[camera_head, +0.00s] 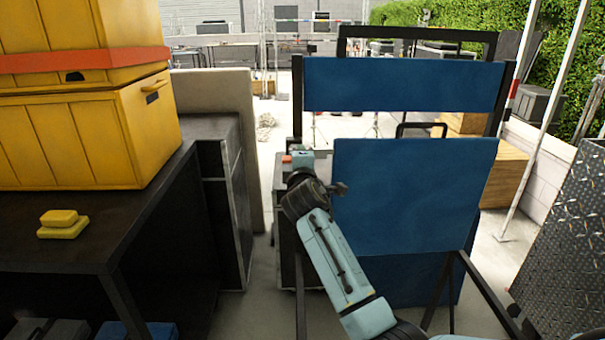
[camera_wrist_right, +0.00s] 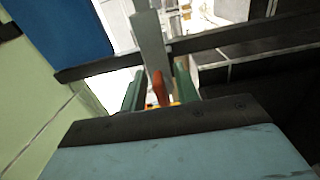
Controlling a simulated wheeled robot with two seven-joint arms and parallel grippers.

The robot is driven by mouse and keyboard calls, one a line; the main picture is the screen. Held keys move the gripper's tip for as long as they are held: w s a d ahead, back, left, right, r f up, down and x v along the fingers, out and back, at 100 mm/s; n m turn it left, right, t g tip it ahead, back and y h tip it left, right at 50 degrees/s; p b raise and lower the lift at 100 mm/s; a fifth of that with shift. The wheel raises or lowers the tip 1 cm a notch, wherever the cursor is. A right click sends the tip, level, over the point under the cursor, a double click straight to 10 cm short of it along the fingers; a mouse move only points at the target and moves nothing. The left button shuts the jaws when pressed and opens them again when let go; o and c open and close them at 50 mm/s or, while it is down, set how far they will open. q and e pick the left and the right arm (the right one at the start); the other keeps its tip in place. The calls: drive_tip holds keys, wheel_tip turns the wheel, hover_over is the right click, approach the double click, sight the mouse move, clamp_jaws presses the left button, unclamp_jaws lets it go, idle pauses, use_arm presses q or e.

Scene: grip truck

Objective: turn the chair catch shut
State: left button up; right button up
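The folding chair (camera_head: 415,195) has blue fabric panels and a black frame, and stands in the middle of the head view. In the right wrist view, an orange-red lever (camera_wrist_right: 159,88), apparently the chair catch, stands near a dark frame bar (camera_wrist_right: 200,40). My right gripper (camera_wrist_right: 158,96) has its two green fingers apart, one on each side of the lever. I cannot tell whether either finger touches it. In the head view a small orange piece (camera_head: 287,159) shows beside my right wrist, at the chair's left side; the fingertips are hard to make out there. My left gripper is not in view.
A dark table (camera_head: 120,235) on the left holds yellow cases (camera_head: 85,135) and small yellow blocks (camera_head: 63,222). A dark cabinet (camera_head: 228,200) stands between table and chair. A diamond-plate panel (camera_head: 565,240) is at right. Pale floor shows between cabinet and chair.

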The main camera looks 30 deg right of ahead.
drive_tip(key=v, duration=1.2)
drive_tip(key=shift+s, duration=0.1)
drive_tip(key=s+a+f+m+g+y, duration=0.2)
drive_tip(key=s+f+m+g+y, duration=0.3)
drive_tip(key=s+f, duration=1.05)
drive_tip(key=s+a+f+m+g+y, duration=0.25)
drive_tip(key=s+f+g, duration=0.2)
drive_tip(key=s, duration=0.45)
drive_tip(key=s+a+f+m+g+y, duration=0.1)
drive_tip(key=s+a+f+m+g, duration=0.25)
drive_tip(key=s+f, duration=0.75)
drive_tip(key=f, duration=2)
drive_tip(key=s+d+f+n+g, duration=0.1)
drive_tip(key=s+d+f+g, duration=0.1)
drive_tip(key=s+f, duration=1.2)
drive_tip(key=s, duration=0.2)
drive_tip(key=shift+s+d+f+b, duration=0.25)
drive_tip(key=shift+d+f+b, duration=0.15)
